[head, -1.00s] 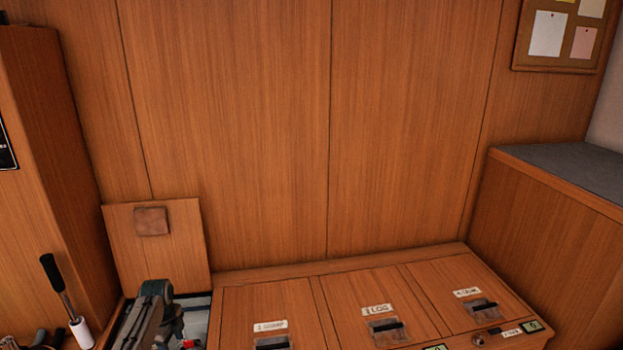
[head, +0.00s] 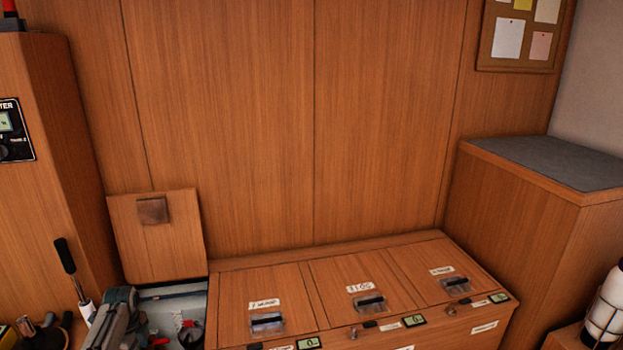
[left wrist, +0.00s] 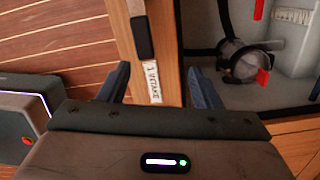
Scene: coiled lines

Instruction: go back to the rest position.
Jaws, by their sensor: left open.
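My left gripper (left wrist: 160,85) is open in the left wrist view, with its two dark blue fingers apart. Between and beyond them is the wooden front edge (left wrist: 122,50) of an open compartment, with a black latch (left wrist: 143,37) and a white label. I cannot tell whether the fingers touch it. In the head view my grey left arm shows at the lower left beside the open compartment, its fingertips not clear. My right gripper is in neither view.
The open compartment's raised lid (head: 160,250) leans against the panelled wall. A valve-like fitting (left wrist: 240,62) with a red tab sits inside. Three closed lids with latches lie to the right. A black-handled lever (head: 66,257) stands at left; a grey-topped cabinet (head: 545,160) is at right.

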